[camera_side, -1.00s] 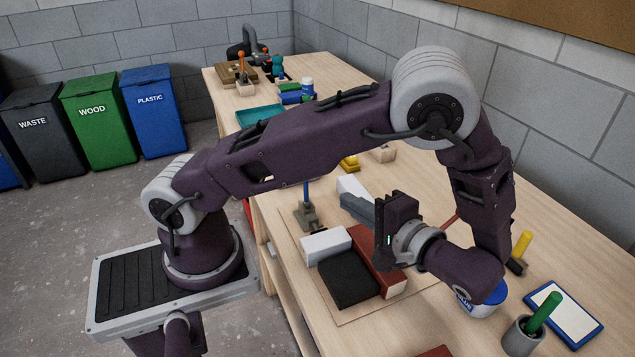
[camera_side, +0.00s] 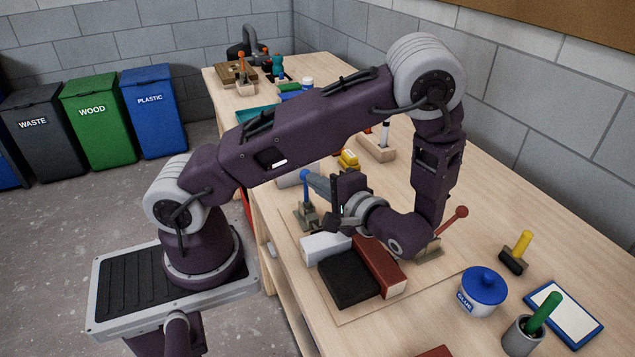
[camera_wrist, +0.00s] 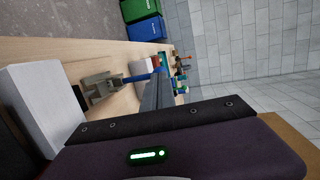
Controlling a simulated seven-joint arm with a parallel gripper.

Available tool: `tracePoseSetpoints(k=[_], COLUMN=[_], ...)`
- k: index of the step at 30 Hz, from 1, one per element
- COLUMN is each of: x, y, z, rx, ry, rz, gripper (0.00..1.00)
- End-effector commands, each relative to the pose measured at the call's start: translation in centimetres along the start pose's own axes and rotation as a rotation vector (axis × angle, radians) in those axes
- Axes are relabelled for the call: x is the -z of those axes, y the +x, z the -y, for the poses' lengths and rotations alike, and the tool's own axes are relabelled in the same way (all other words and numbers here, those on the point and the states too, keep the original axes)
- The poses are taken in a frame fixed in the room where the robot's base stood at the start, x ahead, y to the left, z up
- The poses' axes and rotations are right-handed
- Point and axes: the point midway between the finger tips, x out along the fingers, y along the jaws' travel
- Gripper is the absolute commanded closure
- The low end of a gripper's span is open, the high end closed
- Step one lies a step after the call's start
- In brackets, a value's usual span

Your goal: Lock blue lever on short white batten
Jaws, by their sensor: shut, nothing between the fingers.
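The blue lever (camera_side: 306,192) stands roughly upright on its grey clamp base (camera_side: 307,216). In the wrist view the lever (camera_wrist: 137,78) rises from the base (camera_wrist: 101,88). The short white batten (camera_side: 326,246) lies just in front of the clamp; its pale end fills the left of the wrist view (camera_wrist: 42,105). My gripper (camera_side: 312,180) is shut and empty, its grey fingers level with the lever's upper part. In the wrist view the fingers (camera_wrist: 153,94) lie close beside the lever's tip; I cannot tell whether they touch it.
A black block (camera_side: 348,280) and a dark red batten (camera_side: 380,266) lie beside the white batten. A red lever (camera_side: 453,217) leans to the right behind them. A glue tub (camera_side: 481,292) and a yellow-handled brush (camera_side: 520,248) stand on the right. A wooden block (camera_side: 376,149) stands farther back.

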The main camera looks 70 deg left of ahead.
Motion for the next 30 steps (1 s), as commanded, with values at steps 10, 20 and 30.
tracePoseSetpoints(k=[10, 20, 30], x=[0.1, 0.6, 1.3], y=[0.8, 3.6, 6.8], z=[0.7, 1.9, 2.1], rx=[-0.099, -0.377, -0.678], ry=[0.013, 0.064, 0.119], rz=[0.002, 0.004, 0.004], gripper=[1.00, 1.00, 1.00])
